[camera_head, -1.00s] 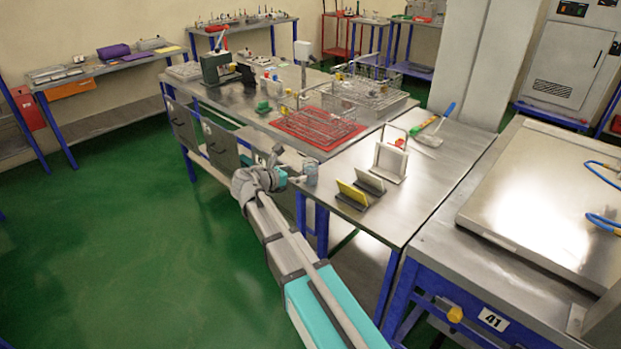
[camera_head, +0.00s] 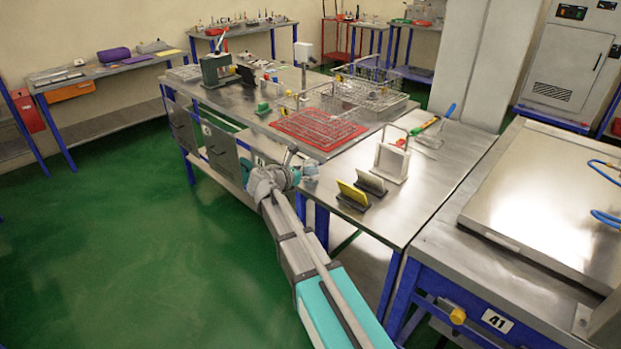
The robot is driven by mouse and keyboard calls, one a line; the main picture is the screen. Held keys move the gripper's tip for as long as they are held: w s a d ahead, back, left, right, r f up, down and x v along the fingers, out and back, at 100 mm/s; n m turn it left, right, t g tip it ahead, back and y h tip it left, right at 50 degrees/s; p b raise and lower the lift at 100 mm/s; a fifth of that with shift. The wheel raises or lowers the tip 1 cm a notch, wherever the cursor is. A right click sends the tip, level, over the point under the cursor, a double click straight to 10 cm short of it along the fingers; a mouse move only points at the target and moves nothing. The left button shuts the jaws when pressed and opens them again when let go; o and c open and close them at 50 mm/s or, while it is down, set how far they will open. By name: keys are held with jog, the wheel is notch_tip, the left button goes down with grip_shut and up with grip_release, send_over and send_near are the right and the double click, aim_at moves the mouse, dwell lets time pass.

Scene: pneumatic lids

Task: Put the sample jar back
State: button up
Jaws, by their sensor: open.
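My arm reaches away from the camera, and my gripper (camera_head: 292,158) is small at its far end, open, beside the front left corner of the near steel table (camera_head: 432,192). A small greyish shape (camera_head: 311,172) shows just right of my gripper at the table's edge. It may be the sample jar, but it is too small to be sure. I cannot tell whether my gripper touches it. My wrist hides part of the table edge.
A yellow plate (camera_head: 353,195) and a grey plate (camera_head: 371,182) stand in holders right of my gripper. Behind them is a white framed panel (camera_head: 392,161). A red mat (camera_head: 290,128) with a wire rack lies farther back. The near table's front right is clear.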

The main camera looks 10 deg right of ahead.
jog(key=shift+x, duration=0.85)
jog(key=c, duration=1.2)
jog(key=shift+c, duration=0.2)
jog(key=shift+r, duration=0.15)
